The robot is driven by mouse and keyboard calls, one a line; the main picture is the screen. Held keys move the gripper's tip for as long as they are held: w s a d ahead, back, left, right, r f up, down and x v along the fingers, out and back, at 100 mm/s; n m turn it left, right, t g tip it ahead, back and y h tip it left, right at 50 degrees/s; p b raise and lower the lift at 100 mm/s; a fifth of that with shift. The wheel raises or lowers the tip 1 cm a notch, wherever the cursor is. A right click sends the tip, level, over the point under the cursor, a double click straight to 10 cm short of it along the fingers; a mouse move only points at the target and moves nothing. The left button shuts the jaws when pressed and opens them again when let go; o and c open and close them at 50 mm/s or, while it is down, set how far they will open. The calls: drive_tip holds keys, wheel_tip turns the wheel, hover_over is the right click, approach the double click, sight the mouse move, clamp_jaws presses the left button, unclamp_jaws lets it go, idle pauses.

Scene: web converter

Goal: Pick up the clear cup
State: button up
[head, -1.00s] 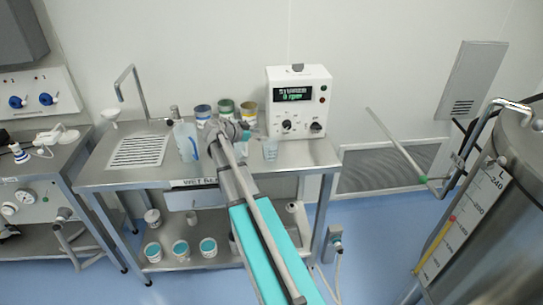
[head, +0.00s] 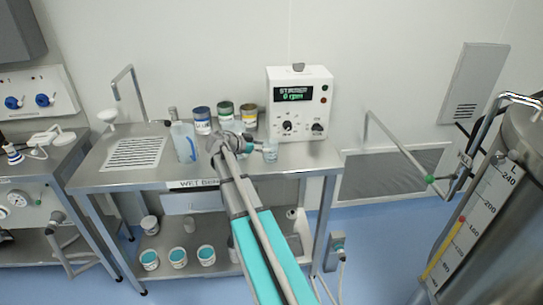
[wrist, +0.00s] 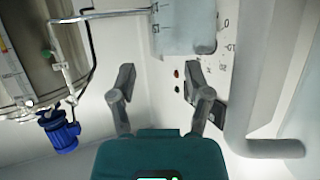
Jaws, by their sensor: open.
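The clear cup (head: 270,153) stands on the steel bench, in front of the white stirrer box, in the head view. My gripper (head: 250,146) is just left of the cup, close to it; whether they touch cannot be told there. In the wrist view the two fingers (wrist: 160,80) are spread with nothing between them. A translucent, marked vessel (wrist: 186,35), which looks like the cup, shows beyond the fingertips, slightly right of the middle and cut by the top edge.
The white stirrer box (head: 300,105) stands behind the cup. Several coloured tins (head: 226,115) and a clear bottle (head: 184,140) stand to the left. A steel bench (head: 300,158) carries them. A steel tank (head: 495,220) with a scale stands at right.

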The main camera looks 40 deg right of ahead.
sight(278, 147)
idle(0.3)
drive_tip(key=shift+b+x, duration=1.2)
drive_tip(key=shift+x, duration=1.9)
clamp_jaws()
